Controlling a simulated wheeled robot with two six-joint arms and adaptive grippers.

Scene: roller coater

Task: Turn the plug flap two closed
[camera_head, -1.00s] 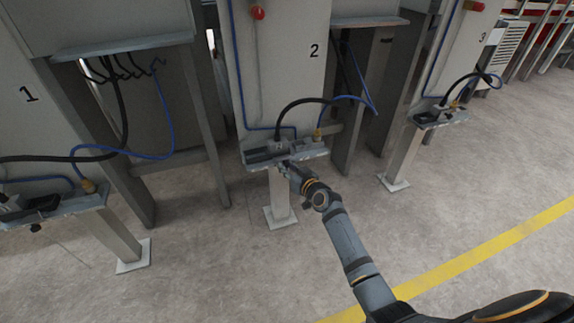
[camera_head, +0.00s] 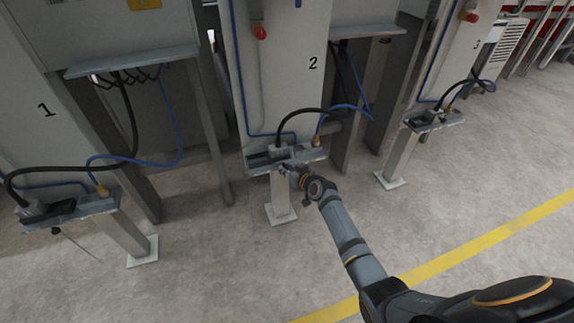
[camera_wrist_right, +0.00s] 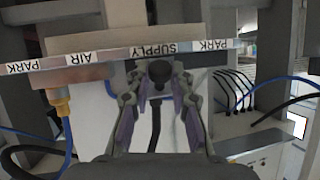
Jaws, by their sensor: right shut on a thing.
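Station two's bracket (camera_head: 310,156) sits on a short post below the panel marked 2. A grey plug (camera_head: 277,152) with a black cable stands on it, beside a dark flap part (camera_head: 258,158). My right gripper (camera_head: 291,170) is at the front edge of this bracket. In the right wrist view its two fingers (camera_wrist_right: 160,86) are closed around a small black knob (camera_wrist_right: 159,71) under the strip labelled PARK, AIR, SUPPLY, PARK. The flap's exact angle cannot be told. My left gripper is not in view.
A similar bracket (camera_head: 100,203) at station one is at the left, with a black knob beneath. Another bracket (camera_head: 452,117) at station three is at the right. Black and blue cables hang near each. The floor (camera_head: 430,200) in front is clear, with a yellow line (camera_head: 500,240).

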